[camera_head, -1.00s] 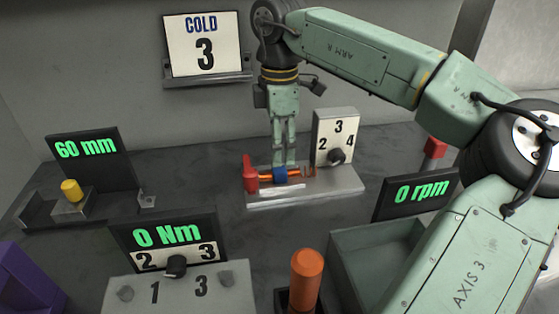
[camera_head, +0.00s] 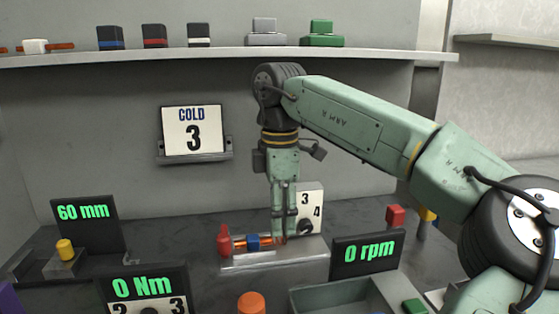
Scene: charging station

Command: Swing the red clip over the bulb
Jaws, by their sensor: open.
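The red clip (camera_head: 224,240) stands upright at the left end of a light grey fixture (camera_head: 275,258) on the bench. I cannot tell for sure which part is the bulb. My gripper (camera_head: 279,233) points down, open and empty, just right of the blue block, near the rod's right end. Its fingers hide part of the fixture there. I cannot tell whether they touch it. The clip is clear of my gripper.
A numbered dial plate (camera_head: 310,205) stands close behind and right of my gripper. A "COLD 3" sign (camera_head: 194,131) hangs on the wall. A shelf (camera_head: 230,52) with several parts runs above.

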